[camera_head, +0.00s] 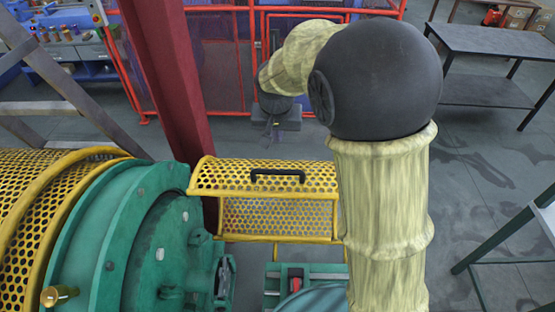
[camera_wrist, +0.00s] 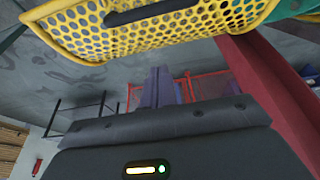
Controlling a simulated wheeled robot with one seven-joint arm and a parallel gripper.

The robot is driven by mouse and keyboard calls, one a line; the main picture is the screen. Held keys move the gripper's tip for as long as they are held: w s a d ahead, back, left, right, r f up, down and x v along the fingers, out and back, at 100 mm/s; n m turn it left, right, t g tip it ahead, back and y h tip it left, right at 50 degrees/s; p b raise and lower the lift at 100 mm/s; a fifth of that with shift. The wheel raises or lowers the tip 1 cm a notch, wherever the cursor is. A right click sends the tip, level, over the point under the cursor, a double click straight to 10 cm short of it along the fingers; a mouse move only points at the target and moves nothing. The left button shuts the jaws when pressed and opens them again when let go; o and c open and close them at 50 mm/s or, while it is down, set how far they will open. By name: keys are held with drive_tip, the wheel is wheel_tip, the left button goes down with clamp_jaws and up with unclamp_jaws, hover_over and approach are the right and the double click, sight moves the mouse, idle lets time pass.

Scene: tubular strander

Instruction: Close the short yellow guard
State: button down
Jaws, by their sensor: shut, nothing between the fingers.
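The short yellow guard (camera_head: 225,180) is a perforated panel beside the green machine, in the middle of the head view. It stands raised, with machine parts open to view in front of and below it. Its black handle (camera_head: 278,174) is on the upper curved section. In the wrist view the guard (camera_wrist: 190,35) crosses the top, with the handle (camera_wrist: 150,13) at the upper edge. My gripper (camera_head: 272,134) is beyond the guard in the head view, apart from the handle. Its fingers (camera_wrist: 156,88) are together and empty in the wrist view, below the guard.
A dark red post (camera_head: 180,90) stands left of the guard. The green drum end (camera_head: 110,225) and long yellow mesh cover (camera_head: 30,200) are at the left. Red fencing (camera_head: 215,60) stands behind. A dark table (camera_head: 490,45) is at the upper right; floor between is clear.

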drive_tip(key=p, duration=0.4)
hover_over(277, 178)
drive_tip(key=w, duration=0.4)
wheel_tip(277, 178, down, 9)
drive_tip(key=shift+d+f, duration=0.15)
drive_tip(key=shift+f, duration=0.05)
drive_tip(key=s+p, duration=0.1)
drive_tip(key=s, duration=0.2)
drive_tip(key=shift+s+r+p, duration=0.15)
drive_tip(key=shift+s+p, duration=0.05)
drive_tip(key=shift+p, duration=0.2)
drive_tip(key=shift+s, duration=0.3)
